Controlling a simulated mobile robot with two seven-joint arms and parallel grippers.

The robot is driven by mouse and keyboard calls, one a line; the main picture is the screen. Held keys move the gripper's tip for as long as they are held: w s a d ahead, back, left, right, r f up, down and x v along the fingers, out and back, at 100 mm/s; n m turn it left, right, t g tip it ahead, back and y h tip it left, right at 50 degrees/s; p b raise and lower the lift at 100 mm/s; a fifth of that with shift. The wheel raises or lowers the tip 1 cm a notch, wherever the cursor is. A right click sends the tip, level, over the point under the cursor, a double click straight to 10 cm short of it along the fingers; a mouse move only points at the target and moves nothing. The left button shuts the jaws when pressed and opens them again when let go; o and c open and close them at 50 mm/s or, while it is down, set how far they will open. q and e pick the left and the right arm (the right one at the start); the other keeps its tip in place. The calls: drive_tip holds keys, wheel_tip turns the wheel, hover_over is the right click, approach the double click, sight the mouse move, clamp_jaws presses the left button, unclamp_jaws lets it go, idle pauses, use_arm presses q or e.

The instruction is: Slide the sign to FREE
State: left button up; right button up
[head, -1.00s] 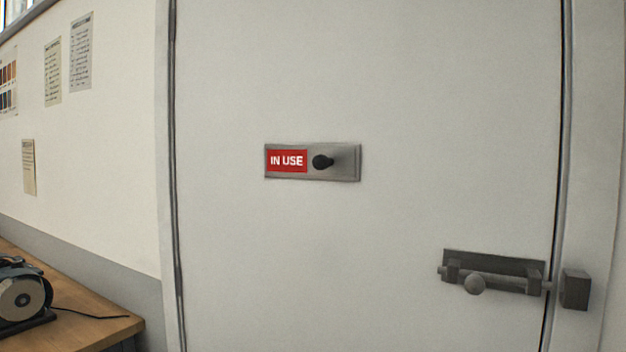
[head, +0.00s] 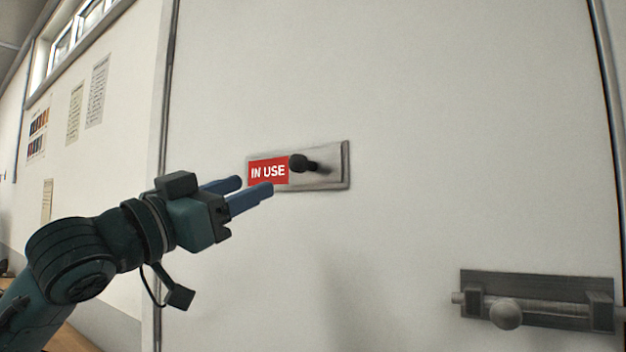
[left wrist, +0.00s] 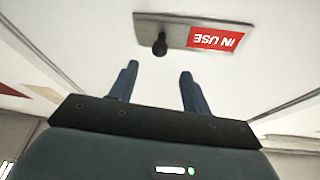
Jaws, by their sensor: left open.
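The sign is a grey metal plate (head: 325,178) on a pale door, with a red panel reading IN USE (head: 267,171) at its left and a dark knob (head: 299,163) just right of the panel. My left gripper (head: 256,186) is open and empty, its two blue fingers pointing right toward the sign, just in front of its left end. In the left wrist view the knob (left wrist: 160,45) lies beyond the two fingertips (left wrist: 159,70), roughly between them, with a gap. The red panel (left wrist: 215,38) appears upside down there. My right gripper is not in view.
A sliding bolt with a round knob (head: 506,314) is mounted lower right on the door (head: 420,120). Papers hang on the wall (head: 97,90) at left, below a high window. The door around the sign is clear.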

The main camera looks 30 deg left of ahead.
sight(293, 165)
use_arm(q)
drive_tip(key=p+x, duration=0.2)
drive_tip(key=x, duration=0.1)
drive_tip(key=p+x, duration=0.2)
drive_tip(key=x, duration=0.2)
drive_tip(key=p+x, duration=0.2)
drive_tip(key=x, duration=0.2)
drive_tip(key=shift+d+r, duration=0.1)
drive_tip(key=shift+r, duration=0.25)
drive_tip(key=shift+w+d+r, duration=0.1)
drive_tip(key=shift+w, duration=0.5)
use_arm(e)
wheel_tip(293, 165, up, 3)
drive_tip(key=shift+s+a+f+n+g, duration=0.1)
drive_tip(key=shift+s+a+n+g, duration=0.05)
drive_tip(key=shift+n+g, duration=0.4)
use_arm(q)
drive_tip(key=shift+c, duration=0.5)
clamp_jaws()
